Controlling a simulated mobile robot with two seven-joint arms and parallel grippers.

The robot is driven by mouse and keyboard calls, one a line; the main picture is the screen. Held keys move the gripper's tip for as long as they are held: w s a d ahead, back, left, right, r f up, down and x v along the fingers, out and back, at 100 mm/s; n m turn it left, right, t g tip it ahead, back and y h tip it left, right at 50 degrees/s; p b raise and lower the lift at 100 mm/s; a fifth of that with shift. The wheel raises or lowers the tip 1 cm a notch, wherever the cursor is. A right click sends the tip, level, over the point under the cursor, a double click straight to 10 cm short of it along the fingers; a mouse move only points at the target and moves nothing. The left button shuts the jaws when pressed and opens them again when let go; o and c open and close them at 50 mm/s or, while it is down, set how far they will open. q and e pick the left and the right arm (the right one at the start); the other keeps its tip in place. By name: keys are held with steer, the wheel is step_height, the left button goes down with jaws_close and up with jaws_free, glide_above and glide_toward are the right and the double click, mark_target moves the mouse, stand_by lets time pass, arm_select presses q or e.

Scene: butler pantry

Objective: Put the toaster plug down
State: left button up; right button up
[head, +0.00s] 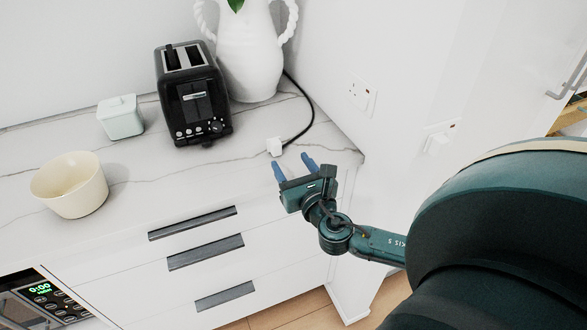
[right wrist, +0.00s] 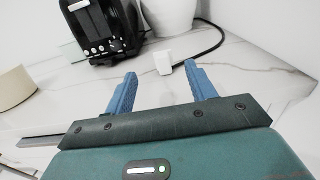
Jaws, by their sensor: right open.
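The white toaster plug (head: 274,146) lies on the marble counter at the end of a black cord (head: 306,118) that runs back behind the vase. My right gripper (head: 293,168) is open and empty, at the counter's front edge, just short of the plug. In the right wrist view the plug (right wrist: 164,63) is beyond and between the two blue fingers of the gripper (right wrist: 160,90), apart from them. The black toaster (head: 193,95) stands to the left of the plug. My left gripper is not in view.
A lidded pale box (head: 121,118) and a cream bowl (head: 70,187) are to the left. A wall socket (head: 361,95) and a second plate (head: 440,135) are on the right wall. Clear counter surrounds the plug.

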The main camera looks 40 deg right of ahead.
steer(key=s+a+f+m+g+y, duration=0.3)
steer(key=s+a+f+m+g, duration=0.3)
steer(key=f+m, duration=0.5)
steer(key=s+a+f+m+y, duration=0.2)
steer(key=s+a+m, duration=0.3)
steer(key=m, duration=0.4)
steer(key=s+a+f+m+g+y, duration=0.1)
steer(key=s+a+m, duration=0.4)
steer(key=m, duration=0.5)
step_height(320, 180, down, 2)
steer(key=shift+s+a+f+y, duration=0.1)
steer(key=shift+s+a+y, duration=0.1)
steer(key=shift+a+y, duration=0.75)
